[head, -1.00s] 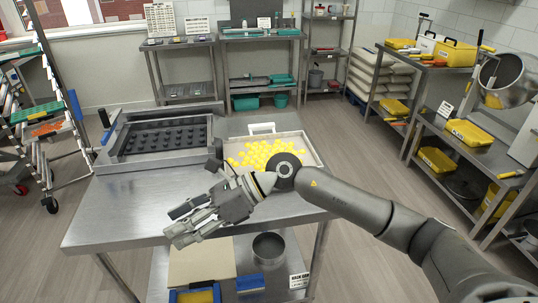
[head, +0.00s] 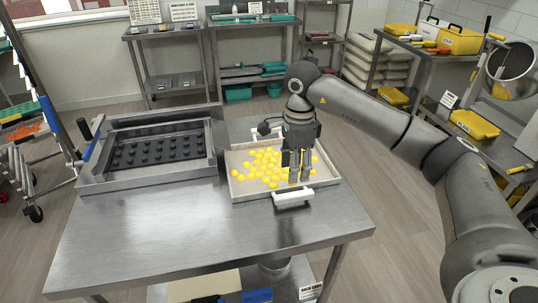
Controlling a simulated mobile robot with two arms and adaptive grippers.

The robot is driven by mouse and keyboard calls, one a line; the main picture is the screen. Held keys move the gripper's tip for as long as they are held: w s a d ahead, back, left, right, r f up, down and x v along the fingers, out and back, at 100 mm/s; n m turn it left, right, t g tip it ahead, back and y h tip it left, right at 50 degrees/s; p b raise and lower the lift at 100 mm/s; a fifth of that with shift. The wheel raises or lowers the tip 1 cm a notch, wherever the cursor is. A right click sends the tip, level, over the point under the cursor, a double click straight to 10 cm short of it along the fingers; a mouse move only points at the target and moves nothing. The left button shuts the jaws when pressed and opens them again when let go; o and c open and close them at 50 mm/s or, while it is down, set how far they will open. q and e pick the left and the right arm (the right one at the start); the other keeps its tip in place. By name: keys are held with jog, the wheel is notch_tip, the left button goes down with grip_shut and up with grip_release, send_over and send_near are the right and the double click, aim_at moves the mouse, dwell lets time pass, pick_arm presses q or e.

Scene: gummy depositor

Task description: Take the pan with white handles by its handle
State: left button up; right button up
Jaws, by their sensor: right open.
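The pan (head: 236,190) is a shallow pale tray with yellow gummies (head: 262,168) in it, on the steel table. Its near white handle (head: 293,197) sticks out at the front right side. Its far white handle (head: 262,134) shows partly behind my gripper. My right gripper (head: 299,178) points down over the right part of the pan, just behind the near handle. It is open, with nothing seen between the fingers. Whether the fingertips touch the gummies or the pan floor, I cannot tell. My left gripper does not show.
A steel depositor frame with a dark studded mould (head: 160,147) stands left of the pan. The front of the steel table (head: 200,235) is bare. Shelves with yellow cases (head: 474,124) stand at the right, and a rack at the left.

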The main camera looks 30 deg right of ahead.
aim_at(294, 194)
jog(key=shift+d+f, duration=0.15)
jog(key=shift+f, duration=0.7)
jog(key=f, duration=0.1)
jog(key=f+p, duration=0.1)
jog(key=f, duration=0.1)
jog(key=shift+s, duration=0.4)
jog(key=shift+f, duration=0.25)
notch_tip(294, 194, down, 5)
jog(key=shift+r+p, duration=0.1)
jog(key=shift+p, duration=0.95)
jog(key=shift+f, duration=0.2)
jog(key=shift+c, duration=1.6)
jog(key=c, duration=0.5)
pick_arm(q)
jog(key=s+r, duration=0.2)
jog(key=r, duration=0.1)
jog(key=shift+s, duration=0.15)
pick_arm(e)
jog(key=shift+r, duration=0.15)
grip_shut()
